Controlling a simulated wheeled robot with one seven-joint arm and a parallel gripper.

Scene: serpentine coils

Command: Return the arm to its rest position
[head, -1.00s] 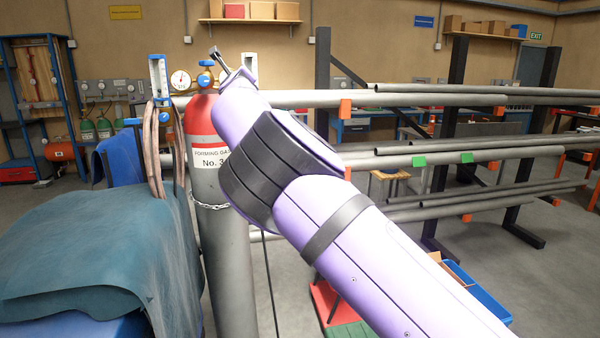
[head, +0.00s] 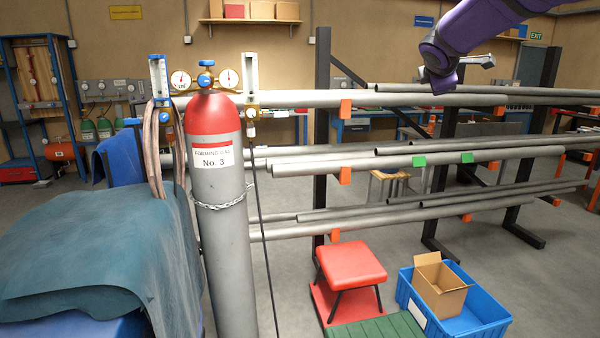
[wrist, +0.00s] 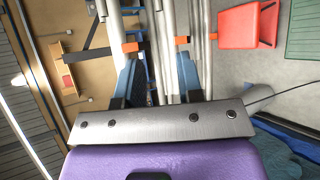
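My gripper shows in the wrist view (wrist: 157,58), its two fingers apart with only background between them. Nothing is held. In the head view my purple arm comes in from the top right. My gripper (head: 484,61) is small there, at the upper right in front of the pipe rack, and its finger gap is hard to make out. The arm is bent and its end is raised high, clear of the gas cylinder (head: 227,270).
The grey cylinder with red shoulder and gauges stands left of centre, next to a draped bench (head: 90,250). Pipes (head: 420,161) lie on a rack behind. A red stool (head: 350,264) and a blue crate (head: 490,332) with a cardboard box (head: 440,290) stand on the floor at right.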

